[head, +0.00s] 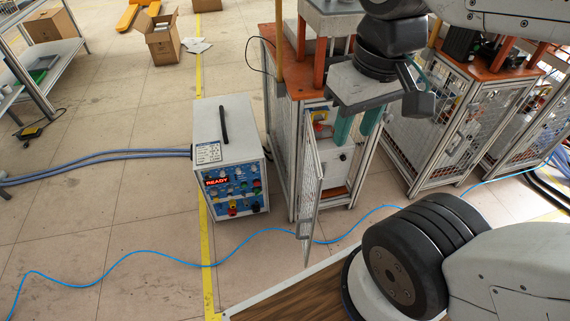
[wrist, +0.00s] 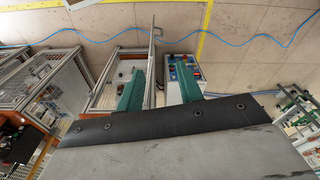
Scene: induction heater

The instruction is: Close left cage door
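The left cage (head: 282,120) is a metal-framed mesh enclosure with an orange top, just right of the heater unit. Its mesh door (head: 310,180) stands open, swung out toward the camera. In the wrist view the door (wrist: 152,62) shows nearly edge-on as a thin upright frame. My gripper (head: 356,138) is in front of the cage opening, to the right of the door in the head view. Its two green fingers are apart and empty, also seen in the wrist view (wrist: 160,75). The door appears between the fingers there, but contact cannot be told.
The heater unit (head: 228,155) with a lit READY display stands left of the cage. A blue cable (head: 150,253) crosses the floor in front. More mesh cages (head: 450,130) stand to the right. A shelf (head: 45,75) and an open carton (head: 160,42) are at the left and back.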

